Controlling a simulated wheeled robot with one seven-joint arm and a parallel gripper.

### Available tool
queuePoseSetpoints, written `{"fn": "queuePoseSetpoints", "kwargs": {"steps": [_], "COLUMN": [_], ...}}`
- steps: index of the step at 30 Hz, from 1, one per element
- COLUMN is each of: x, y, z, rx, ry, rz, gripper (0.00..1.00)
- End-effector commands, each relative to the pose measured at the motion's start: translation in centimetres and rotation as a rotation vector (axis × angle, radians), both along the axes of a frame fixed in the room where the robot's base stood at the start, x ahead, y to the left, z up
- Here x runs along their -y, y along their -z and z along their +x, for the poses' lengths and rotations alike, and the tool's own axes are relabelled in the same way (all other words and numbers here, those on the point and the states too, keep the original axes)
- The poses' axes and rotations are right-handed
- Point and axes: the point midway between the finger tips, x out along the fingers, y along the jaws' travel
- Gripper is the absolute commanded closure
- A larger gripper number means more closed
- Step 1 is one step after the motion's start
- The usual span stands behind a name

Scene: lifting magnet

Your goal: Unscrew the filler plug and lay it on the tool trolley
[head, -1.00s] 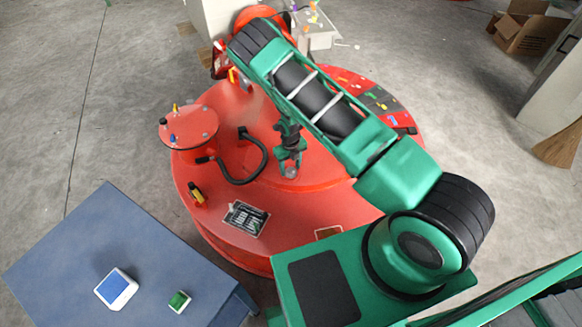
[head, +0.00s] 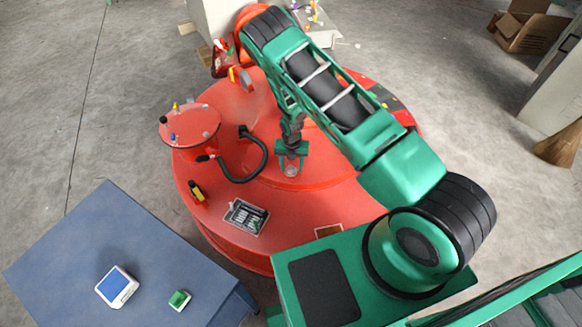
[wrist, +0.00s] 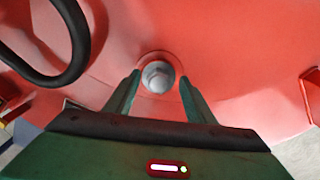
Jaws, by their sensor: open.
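The filler plug (wrist: 157,78) is a pale round cap set in a ring on the red magnet body. In the wrist view it sits just beyond and between my fingertips. In the head view the plug (head: 291,171) shows as a small grey spot at the tip of my gripper (head: 291,158). My gripper, also in the wrist view (wrist: 157,92), is open and points down at the plug with nothing held. I cannot tell how far the fingertips are from the plug. The blue-topped table (head: 150,243), apparently the tool trolley, stands at the lower left.
A blue-and-white box (head: 117,287) and a small green block (head: 179,299) lie near the table's front edge; the rest of its top is clear. A black curved handle (head: 262,158) rises left of my gripper. A round red platform (head: 190,126) stands farther left.

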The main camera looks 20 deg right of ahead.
Motion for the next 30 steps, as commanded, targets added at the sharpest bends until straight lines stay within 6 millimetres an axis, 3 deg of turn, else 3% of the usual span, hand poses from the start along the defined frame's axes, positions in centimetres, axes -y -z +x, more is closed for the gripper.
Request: {"fn": "queuePoseSetpoints", "kwargs": {"steps": [6, 17, 25, 30], "x": [-0.01, 0.02, -0.01, 0.01], "y": [0.0, 0.01, 0.02, 0.02], "z": [-0.04, -0.06, -0.15, -0.16], "rx": [0.0, 0.0, -0.001, -0.001], "ry": [0.173, 0.212, 0.5, 0.583], "rz": [0.0, 0.0, 0.001, -0.001], "gripper": [0.5, 0.5, 0.5, 0.5]}}
